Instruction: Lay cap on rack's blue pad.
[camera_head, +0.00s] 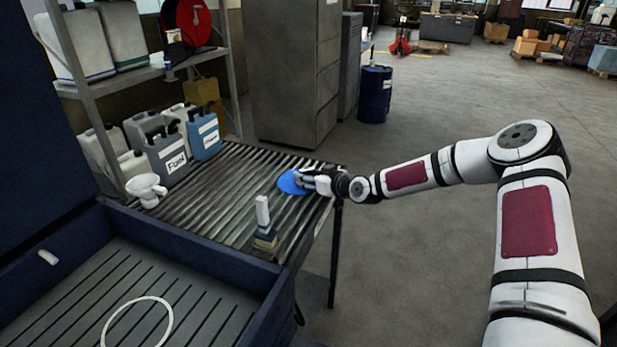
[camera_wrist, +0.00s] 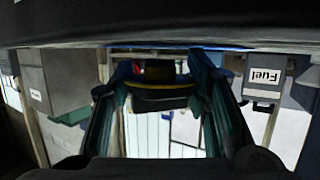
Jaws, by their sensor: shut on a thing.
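The blue pad (camera_head: 288,184) is a round disc at the right edge of the roller rack (camera_head: 228,196) in the head view. My gripper (camera_head: 303,179) is right at the pad, covering part of it. In the upside-down wrist view, my gripper (camera_wrist: 158,80) is shut on a dark piece with a yellowish band, which looks like the cap (camera_wrist: 160,95). A thin strip of blue (camera_wrist: 212,48) shows just beyond the fingers. The cap cannot be made out in the head view, and I cannot tell whether it touches the pad.
A white upright block on a dark and yellow base (camera_head: 265,238) stands at the rack's front edge. A white funnel (camera_head: 147,187) and several fuel jugs (camera_head: 168,157) stand at the left. A blue-walled tray (camera_head: 190,240) holding a white ring (camera_head: 137,300) is in front.

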